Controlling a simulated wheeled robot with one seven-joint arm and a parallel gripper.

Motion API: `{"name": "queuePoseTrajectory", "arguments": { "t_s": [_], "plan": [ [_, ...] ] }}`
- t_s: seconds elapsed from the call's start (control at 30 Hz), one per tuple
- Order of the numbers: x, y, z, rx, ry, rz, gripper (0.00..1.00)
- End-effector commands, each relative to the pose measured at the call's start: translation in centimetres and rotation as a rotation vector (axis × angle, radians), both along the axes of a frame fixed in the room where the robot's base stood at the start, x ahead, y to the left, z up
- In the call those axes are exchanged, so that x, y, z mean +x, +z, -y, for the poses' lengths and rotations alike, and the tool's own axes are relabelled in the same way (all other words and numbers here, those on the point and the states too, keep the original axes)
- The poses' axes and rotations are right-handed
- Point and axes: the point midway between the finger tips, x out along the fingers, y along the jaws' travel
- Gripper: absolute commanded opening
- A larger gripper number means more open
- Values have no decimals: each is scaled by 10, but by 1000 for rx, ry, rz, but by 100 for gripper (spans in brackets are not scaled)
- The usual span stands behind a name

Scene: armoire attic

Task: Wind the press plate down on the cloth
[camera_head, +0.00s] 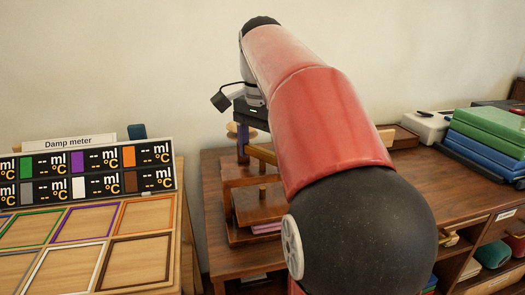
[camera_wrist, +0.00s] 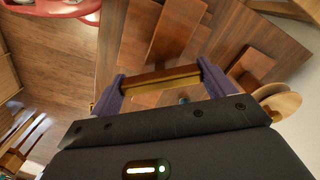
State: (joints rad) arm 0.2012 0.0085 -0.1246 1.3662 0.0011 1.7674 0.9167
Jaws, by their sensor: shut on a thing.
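A wooden press (camera_head: 232,200) stands on the brown cabinet top in the head view, partly hidden behind my arm. A pink cloth (camera_head: 266,228) shows as a thin edge low in the press. How close the press plate is to the cloth is hard to tell. My gripper (camera_wrist: 160,80) is at the top of the press, above the cloth. In the wrist view its two purple fingers are shut on a wooden bar (camera_wrist: 158,77), which spans between them. A round wooden knob (camera_wrist: 278,104) is just right of the gripper there.
A board of coloured frames with a "Damp meter" sign (camera_head: 68,143) stands at left. Green and blue stacked boxes (camera_head: 490,130) and a white box (camera_head: 428,127) are at right. A red round object (camera_wrist: 55,6) shows at upper left in the wrist view.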

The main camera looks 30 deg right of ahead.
Motion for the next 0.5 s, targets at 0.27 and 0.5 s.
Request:
{"name": "queuePoseTrajectory", "arguments": {
  "t_s": [0.27,0.5],
  "plan": [
    [0,1,0,-2,-197,4,59],
    [0,1,0,-2,-294,4,59]
  ]
}}
